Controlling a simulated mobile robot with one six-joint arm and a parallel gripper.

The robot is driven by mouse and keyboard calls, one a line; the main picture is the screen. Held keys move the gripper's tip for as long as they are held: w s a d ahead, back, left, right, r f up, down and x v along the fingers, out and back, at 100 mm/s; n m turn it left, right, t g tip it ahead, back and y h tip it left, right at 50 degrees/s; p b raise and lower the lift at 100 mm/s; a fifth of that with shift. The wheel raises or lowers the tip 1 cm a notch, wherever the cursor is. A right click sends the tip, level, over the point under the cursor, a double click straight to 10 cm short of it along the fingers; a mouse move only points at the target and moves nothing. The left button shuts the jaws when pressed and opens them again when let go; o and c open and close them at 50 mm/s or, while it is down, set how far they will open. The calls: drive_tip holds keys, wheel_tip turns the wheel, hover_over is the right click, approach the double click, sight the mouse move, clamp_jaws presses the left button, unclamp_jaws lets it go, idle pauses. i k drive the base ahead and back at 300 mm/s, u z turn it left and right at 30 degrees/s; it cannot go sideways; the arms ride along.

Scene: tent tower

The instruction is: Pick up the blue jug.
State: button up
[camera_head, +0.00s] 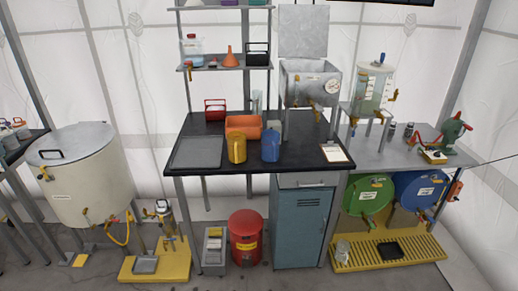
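The blue jug (270,145) stands upright on the black tabletop (300,153), near the front middle. A yellow jug (236,147) stands to its left, a small gap apart. An orange bin (243,127) is just behind the two jugs. The blue jug's handle cannot be made out clearly at this size. My gripper is not in view.
A grey tray (197,153) lies left of the jugs and a clipboard (334,153) lies to the right. A metal tank (309,85) stands behind right. Below are a blue cabinet (300,225) and a red can (246,237). Floor in front is partly visible.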

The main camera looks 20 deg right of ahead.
sight(270, 138)
drive_tip(key=z, duration=0.4)
drive_tip(key=k, duration=0.15)
drive_tip(key=u, duration=2.8)
drive_tip(key=k, duration=0.2)
drive_tip(key=u, duration=2.05)
drive_tip(key=k, duration=1.4)
drive_tip(key=z, duration=0.15)
